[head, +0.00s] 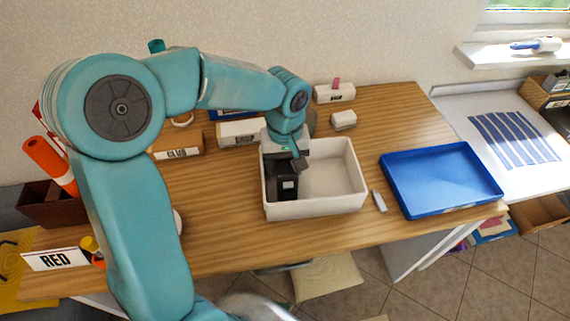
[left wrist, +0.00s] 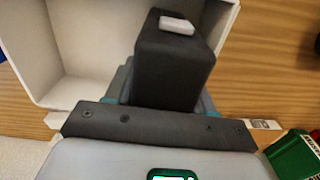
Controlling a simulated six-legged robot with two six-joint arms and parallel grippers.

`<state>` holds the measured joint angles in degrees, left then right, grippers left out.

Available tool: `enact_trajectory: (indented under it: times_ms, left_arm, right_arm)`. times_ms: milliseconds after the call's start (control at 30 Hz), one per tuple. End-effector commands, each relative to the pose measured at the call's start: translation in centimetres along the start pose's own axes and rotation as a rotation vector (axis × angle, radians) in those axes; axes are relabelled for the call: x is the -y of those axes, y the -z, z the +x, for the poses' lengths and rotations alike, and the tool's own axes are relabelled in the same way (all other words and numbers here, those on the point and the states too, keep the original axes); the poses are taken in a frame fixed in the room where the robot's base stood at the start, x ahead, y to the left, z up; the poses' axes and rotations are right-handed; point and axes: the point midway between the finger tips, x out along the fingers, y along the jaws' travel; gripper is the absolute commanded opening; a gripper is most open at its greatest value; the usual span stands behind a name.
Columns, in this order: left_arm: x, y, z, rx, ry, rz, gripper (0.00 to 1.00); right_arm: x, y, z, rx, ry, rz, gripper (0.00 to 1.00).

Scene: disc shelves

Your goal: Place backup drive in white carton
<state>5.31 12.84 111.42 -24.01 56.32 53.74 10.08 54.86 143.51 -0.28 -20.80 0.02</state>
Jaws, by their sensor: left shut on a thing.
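The white carton (head: 335,206) is an open, shallow box on the wooden table. My left gripper (head: 288,158) reaches down over the carton's left part and is shut on the backup drive (head: 283,186), a black block with a small white patch. In the head view the drive shows against the carton's left inside; whether it touches the floor I cannot tell. In the left wrist view the drive (left wrist: 172,65) stands out from the jaws, with the carton's white wall (left wrist: 45,45) beside it. My right gripper is not in view.
A blue tray (head: 440,207) lies right of the carton, with a small white item (head: 379,201) between them.

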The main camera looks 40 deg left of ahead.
Motion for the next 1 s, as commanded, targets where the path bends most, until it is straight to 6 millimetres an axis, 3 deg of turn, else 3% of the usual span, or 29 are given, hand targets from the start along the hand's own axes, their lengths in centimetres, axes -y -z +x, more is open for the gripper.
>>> enact_trajectory:
  times_ms: [267,300,700,1000]
  left_arm:
    - [0.0,0.0,0.4,-0.001,-0.001,0.000,0.11]
    - [0.0,0.0,0.2,-0.001,0.000,0.000,0.64]
    - [0.0,0.1,-0.7,-0.003,-0.002,0.000,0.64]
    - [-0.1,0.1,-7.4,-0.005,-0.004,0.000,0.64]
  right_arm:
    - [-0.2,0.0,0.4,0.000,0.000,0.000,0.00]
    - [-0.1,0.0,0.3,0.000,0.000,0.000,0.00]
    - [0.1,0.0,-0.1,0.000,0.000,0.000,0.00]
    - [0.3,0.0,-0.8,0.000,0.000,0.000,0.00]
